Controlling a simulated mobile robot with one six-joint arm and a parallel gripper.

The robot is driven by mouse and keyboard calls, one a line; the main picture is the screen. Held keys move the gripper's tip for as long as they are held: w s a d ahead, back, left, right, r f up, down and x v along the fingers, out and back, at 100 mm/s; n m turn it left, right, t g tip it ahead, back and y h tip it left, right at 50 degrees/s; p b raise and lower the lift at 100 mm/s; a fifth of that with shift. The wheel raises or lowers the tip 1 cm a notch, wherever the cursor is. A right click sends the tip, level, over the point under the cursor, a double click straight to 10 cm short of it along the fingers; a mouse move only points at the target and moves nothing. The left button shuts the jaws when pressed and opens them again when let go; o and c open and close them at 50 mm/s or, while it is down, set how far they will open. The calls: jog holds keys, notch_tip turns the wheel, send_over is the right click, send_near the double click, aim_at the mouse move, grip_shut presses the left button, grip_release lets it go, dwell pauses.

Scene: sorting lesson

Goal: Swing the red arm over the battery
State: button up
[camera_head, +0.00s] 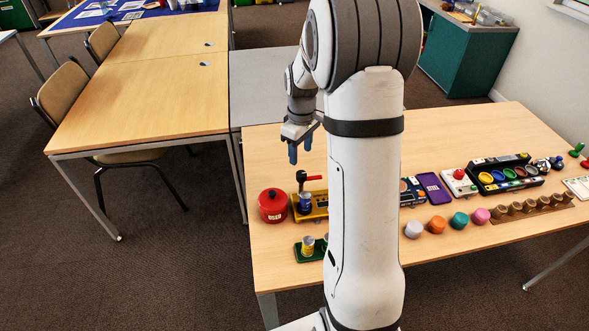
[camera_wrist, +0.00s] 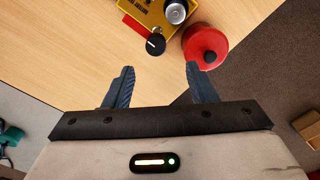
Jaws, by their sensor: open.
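A yellow tester box (camera_head: 321,213) stands near the left end of the long table. A battery (camera_head: 306,202) with a dark blue side stands upright on it. The red arm (camera_head: 315,178) extends right from a black knob (camera_head: 301,176) above the box, to one side of the battery. The wrist view shows the knob (camera_wrist: 155,45), part of the red arm (camera_wrist: 137,27), the silver battery top (camera_wrist: 176,11) and the box (camera_wrist: 148,12), cut by the upper edge. My gripper (camera_head: 300,149) is open and empty, above and behind the knob; its fingers (camera_wrist: 160,68) point towards it.
A green tray (camera_head: 307,254) with cells lies in front. My arm hides the middle of the table. Coloured knobs (camera_head: 459,220) and a sorting tray (camera_head: 503,174) are further right.

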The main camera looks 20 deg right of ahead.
aim_at(301, 173)
jog(key=shift+w+d+f, duration=0.15)
jog(key=shift+w+f, duration=0.05)
jog(key=shift+f, duration=0.3)
jog(key=shift+w+d+f, duration=0.1)
jog(key=shift+w+f, duration=0.05)
jog(key=shift+f, duration=0.3)
notch_tip(301, 173, down, 7)
jog(key=shift+f, duration=0.1)
